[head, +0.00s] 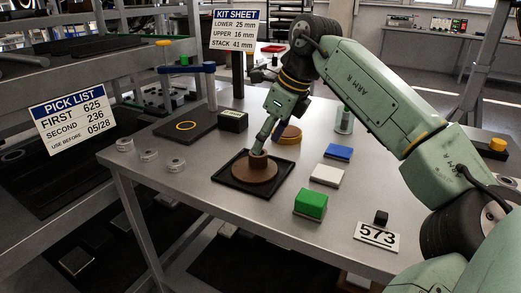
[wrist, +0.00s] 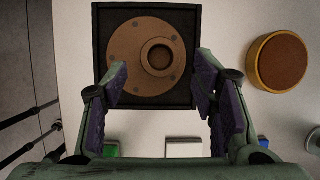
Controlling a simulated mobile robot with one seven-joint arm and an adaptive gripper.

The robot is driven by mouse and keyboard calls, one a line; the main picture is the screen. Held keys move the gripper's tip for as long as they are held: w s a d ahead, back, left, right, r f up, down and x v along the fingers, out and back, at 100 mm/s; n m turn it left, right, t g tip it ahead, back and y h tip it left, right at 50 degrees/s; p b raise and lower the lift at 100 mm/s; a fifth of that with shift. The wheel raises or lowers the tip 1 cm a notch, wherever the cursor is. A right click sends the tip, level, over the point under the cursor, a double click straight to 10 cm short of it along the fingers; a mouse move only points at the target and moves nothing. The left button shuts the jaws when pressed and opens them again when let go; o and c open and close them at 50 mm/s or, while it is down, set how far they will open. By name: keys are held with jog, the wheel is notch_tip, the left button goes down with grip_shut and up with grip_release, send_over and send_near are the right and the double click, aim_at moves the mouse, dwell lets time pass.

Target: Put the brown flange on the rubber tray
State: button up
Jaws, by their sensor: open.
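The brown flange (head: 252,173), a round disc with a raised hub, lies flat on the square black rubber tray (head: 264,195). In the wrist view the flange (wrist: 130,62) sits inside the tray's raised rim (wrist: 99,50), its hub a little right of the tray's middle. My gripper (head: 261,143) is above the flange, near its hub. In the wrist view my gripper (wrist: 161,80) is open, with purple finger pads apart on either side of the flange's near part, and nothing is held between them. Whether the fingertips touch the flange cannot be told.
A brown disc with a yellow rim (head: 288,134) stands behind the tray. Blue (head: 338,152), white (head: 327,175) and green (head: 310,204) blocks lie to the right. A dark mat with a yellow ring (head: 187,125) and small metal cylinders (head: 149,155) are left.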

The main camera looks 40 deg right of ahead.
jog(key=v, duration=0.7)
jog(key=shift+r, duration=0.1)
